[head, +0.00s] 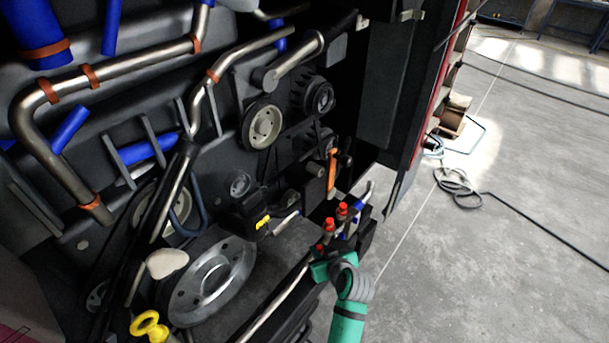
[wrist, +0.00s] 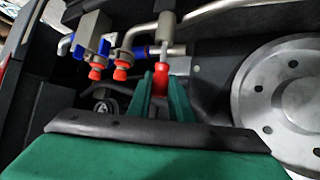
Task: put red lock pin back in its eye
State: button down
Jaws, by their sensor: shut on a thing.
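My gripper (head: 325,262) is low at the right side of the engine bay, with its teal wrist below it. In the wrist view my gripper (wrist: 162,95) has its two green fingers closed on either side of a red piece, which I take for the lock pin (wrist: 161,107). A grey shaft runs from between the fingertips to a grey cylindrical fitting (wrist: 166,25). I cannot tell whether the shaft is in that fitting or only in front of it. In the head view red (head: 320,249) shows at the fingertips. The eye cannot be made out for certain.
Two other red-capped fittings (wrist: 97,73) (wrist: 120,73) on pipes stand close left of the fingers in the wrist view. A large metal pulley (head: 212,282) is left of my gripper. A yellow ring handle (head: 150,325) is lower left. Concrete floor (head: 480,260) lies open at right.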

jog(key=shift+r, duration=3.9)
jog(key=shift+f, duration=0.1)
